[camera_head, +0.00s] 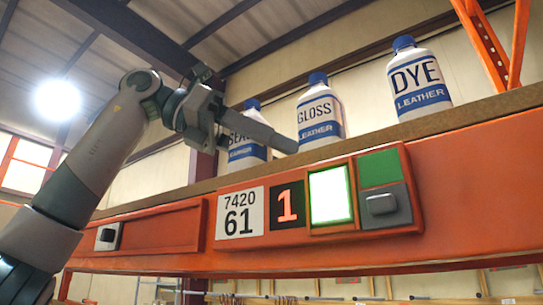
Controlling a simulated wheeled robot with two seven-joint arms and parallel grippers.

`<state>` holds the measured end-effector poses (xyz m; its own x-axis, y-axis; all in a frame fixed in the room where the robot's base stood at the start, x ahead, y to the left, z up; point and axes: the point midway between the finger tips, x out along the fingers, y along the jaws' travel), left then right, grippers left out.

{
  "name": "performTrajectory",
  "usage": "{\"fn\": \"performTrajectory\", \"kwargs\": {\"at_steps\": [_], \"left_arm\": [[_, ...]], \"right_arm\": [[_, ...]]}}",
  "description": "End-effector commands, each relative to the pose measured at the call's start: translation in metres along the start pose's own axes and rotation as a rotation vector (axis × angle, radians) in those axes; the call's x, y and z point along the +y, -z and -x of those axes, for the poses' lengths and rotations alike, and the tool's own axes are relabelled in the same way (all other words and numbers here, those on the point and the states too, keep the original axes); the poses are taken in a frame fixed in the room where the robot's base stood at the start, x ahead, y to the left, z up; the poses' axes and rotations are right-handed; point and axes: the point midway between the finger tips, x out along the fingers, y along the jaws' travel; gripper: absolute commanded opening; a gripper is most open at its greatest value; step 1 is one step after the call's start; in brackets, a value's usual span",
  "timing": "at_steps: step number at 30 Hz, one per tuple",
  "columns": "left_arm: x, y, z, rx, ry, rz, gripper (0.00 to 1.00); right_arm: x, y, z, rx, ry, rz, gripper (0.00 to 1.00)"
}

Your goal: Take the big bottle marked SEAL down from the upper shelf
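The SEAL bottle (247,154) is white with a blue cap and a blue band marked LEATHER. It stands upright on the upper shelf (478,105), leftmost of the bottles. My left gripper (272,136) is raised in front of it, with a finger pointing right across the bottle's upper part. The finger hides part of the name, so only the first letters show. Only one finger shows clearly, so I cannot tell how far the gripper is open or whether it touches the bottle. My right gripper is not in view.
A GLOSS bottle (320,117) stands just right of the SEAL bottle, and a DYE bottle (418,82) farther right. The orange shelf beam (480,210) carries a 7420 61 label (239,214), a red number 1 display (287,205) and a lit panel (330,195). An orange upright (483,45) rises at right.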

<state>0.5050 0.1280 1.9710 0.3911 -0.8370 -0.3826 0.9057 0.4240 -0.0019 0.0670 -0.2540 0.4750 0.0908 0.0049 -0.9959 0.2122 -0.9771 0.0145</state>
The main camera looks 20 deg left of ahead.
Motion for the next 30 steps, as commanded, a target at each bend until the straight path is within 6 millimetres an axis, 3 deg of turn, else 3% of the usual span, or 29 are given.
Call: {"fn": "performTrajectory", "kwargs": {"at_steps": [10, 24, 30], "left_arm": [[-0.002, -0.028, 0.011, -0.003, 0.0, -0.001, 0.21], [-0.001, 0.021, 0.122, -0.005, -0.001, -0.001, 0.21], [-0.001, 0.034, 0.156, -0.004, 0.0, -0.002, 0.21]], "right_arm": [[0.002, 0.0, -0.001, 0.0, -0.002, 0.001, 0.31], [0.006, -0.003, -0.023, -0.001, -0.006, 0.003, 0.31], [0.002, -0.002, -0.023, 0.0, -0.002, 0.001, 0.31]]}}
